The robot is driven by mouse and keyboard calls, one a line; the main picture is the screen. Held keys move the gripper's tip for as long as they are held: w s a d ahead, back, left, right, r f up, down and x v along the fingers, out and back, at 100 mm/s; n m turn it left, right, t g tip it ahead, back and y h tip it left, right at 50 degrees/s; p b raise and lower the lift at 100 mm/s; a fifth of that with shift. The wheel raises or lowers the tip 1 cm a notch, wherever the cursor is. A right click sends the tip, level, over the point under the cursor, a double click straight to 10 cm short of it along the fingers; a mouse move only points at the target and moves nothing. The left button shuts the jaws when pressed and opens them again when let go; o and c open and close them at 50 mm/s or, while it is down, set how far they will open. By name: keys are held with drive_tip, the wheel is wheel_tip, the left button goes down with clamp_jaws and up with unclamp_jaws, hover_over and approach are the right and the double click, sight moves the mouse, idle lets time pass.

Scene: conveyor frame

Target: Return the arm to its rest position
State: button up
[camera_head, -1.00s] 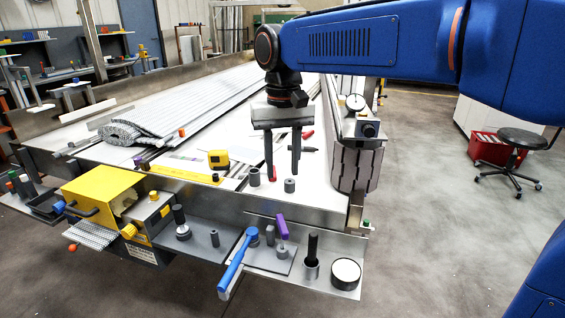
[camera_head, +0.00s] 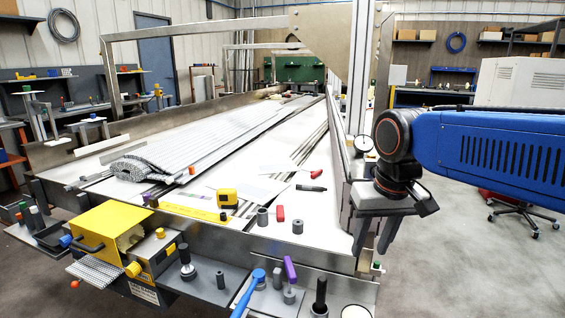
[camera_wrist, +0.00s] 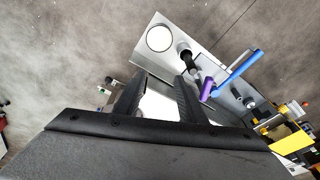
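My arm (camera_head: 490,145) reaches in from the right edge of the head view. My gripper (camera_head: 370,248) points down at the right front corner of the conveyor frame, beside its end post. Its two dark fingers stand apart with nothing between them. In the wrist view my gripper (camera_wrist: 160,82) is also open and empty, with the front shelf (camera_wrist: 150,62) beyond and below the fingertips. Whether the fingers touch anything is not clear from these views.
A blue-handled tool (camera_head: 248,295) and a purple-handled piece (camera_head: 290,270) are on the front shelf. Open floor lies right, with a stool (camera_head: 515,205) further back.

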drive_tip(key=s+d+f+m+t, duration=0.1)
drive_tip(key=s+d+f+t, duration=0.1)
drive_tip(key=s+d+f, duration=0.8)
drive_tip(key=shift+s+d+f+t+h, duration=0.15)
drive_tip(key=shift+s+f+t+h, duration=0.15)
drive_tip(key=shift+s+f, duration=0.55)
drive_tip(key=shift+s+r, duration=0.2)
drive_tip(key=shift+r, duration=0.05)
